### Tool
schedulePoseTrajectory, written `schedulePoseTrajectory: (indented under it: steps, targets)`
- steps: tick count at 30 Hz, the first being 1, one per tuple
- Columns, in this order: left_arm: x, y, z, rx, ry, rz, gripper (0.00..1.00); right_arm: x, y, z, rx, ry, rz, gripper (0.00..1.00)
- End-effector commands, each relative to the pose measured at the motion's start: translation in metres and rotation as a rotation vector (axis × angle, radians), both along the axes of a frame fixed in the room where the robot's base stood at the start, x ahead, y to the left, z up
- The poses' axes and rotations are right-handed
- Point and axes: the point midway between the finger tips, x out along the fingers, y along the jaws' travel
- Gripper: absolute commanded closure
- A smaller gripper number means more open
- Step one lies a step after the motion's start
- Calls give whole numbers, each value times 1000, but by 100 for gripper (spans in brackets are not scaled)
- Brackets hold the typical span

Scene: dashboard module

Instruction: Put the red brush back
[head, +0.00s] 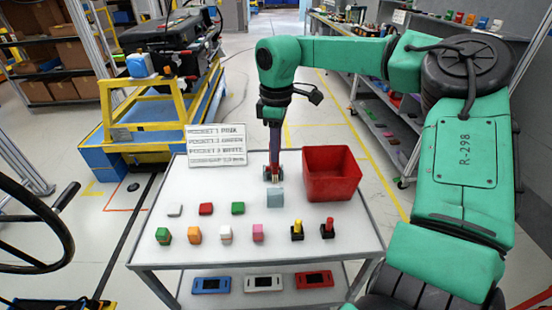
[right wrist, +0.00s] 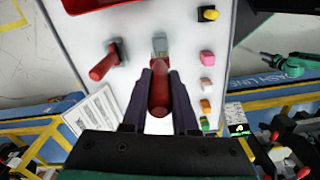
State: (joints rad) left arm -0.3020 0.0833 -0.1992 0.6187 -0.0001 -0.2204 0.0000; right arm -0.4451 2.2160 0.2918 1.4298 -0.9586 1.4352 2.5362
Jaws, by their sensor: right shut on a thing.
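My right gripper (head: 272,178) points down over the white table, near its far middle. It is shut on the red brush (right wrist: 158,92). In the right wrist view the brush's red handle is between the two dark fingers. A pale grey block-like part (right wrist: 160,45) shows just beyond the handle. I cannot tell whether it is bristles or a separate block. In the head view a pale blue-grey block (head: 275,197) sits just in front of the gripper. A second red-handled thing with a grey end (right wrist: 105,66) stands beside the held brush. My left gripper is not in view.
A red bin (head: 332,174) stands right of the gripper. A lettered sign (head: 216,145) is at the far left of the table. Several small coloured blocks and a yellow-topped piece (head: 297,230) line the front. Three handheld devices (head: 263,283) lie on the lower shelf.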

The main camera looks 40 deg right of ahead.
Motion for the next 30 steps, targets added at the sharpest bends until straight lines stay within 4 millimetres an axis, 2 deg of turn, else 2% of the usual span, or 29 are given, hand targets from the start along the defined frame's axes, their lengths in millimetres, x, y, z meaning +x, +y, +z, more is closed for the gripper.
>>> schedulePoseTrajectory:
  steps: [3, 7, 19, 20, 21, 22, 30]
  targets:
    - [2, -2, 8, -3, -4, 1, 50, -1, 0, -22, 2, 7, 0, 100]
    - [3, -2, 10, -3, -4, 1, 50, -1, 0, -41, 2, 3, 0, 100]
    - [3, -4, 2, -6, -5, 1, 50, 0, 0, -48, -1, 1, 0, 100]
    - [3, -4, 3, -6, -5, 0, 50, 0, 0, -46, -1, 1, 0, 61]
    - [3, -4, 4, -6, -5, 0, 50, 0, 0, -46, 0, 1, 0, 46]
    - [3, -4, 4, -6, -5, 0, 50, 0, 0, -46, 0, 1, 0, 43]
    - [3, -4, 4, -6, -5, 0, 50, 0, 0, -45, 0, 2, 0, 43]
